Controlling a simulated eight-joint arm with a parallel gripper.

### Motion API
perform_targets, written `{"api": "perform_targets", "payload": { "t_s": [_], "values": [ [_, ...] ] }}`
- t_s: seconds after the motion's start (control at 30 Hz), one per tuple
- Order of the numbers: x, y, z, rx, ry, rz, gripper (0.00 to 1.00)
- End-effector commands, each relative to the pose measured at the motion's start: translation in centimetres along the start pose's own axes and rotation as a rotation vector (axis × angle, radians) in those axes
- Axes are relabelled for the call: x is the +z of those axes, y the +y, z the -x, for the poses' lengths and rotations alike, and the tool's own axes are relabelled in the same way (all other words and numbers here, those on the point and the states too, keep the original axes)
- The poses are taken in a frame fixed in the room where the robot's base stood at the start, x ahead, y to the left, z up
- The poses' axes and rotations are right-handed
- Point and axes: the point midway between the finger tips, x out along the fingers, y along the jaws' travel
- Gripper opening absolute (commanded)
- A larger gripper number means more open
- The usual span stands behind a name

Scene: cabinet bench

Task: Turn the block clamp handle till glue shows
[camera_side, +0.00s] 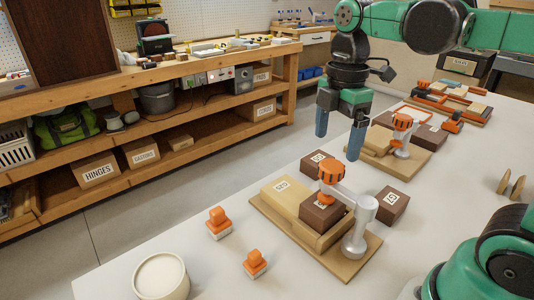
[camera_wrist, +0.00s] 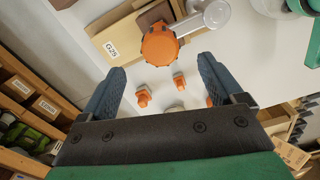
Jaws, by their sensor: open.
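The nearer block clamp has a ribbed orange handle (camera_side: 332,173) on a light grey arm (camera_side: 358,232). The handle sits over a dark brown block (camera_side: 323,212) beside a tan block (camera_side: 281,190) on a wooden board (camera_side: 340,266). In the wrist view the orange handle (camera_wrist: 160,45) lies just beyond the fingertips, roughly centred between them, with the tan block marked G25 (camera_wrist: 118,44) to its left. My gripper (camera_side: 340,146) is open and empty, above and behind the handle in the side view, apart from it. I see no glue at the block joint.
A second clamp with an orange handle (camera_side: 402,121) stands farther back. Loose brown blocks (camera_side: 391,206) lie near the board. Two small orange-topped pieces (camera_side: 218,223) and a round white tub (camera_side: 161,277) stand at the front left. Wooden pegs (camera_side: 511,185) stand right.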

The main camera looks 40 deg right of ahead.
Motion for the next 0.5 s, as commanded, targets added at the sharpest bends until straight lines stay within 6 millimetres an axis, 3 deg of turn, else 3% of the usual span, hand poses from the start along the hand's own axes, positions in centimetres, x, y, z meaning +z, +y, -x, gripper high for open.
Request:
{"api": "perform_targets", "payload": {
  "t_s": [0.3, 0.5],
  "values": [
    [0.0, 0.0, -3.8, 0.001, -0.002, -0.001, 0.87],
    [0.0, 0.0, -5.0, 0.001, -0.002, -0.001, 0.87]
  ]
}}
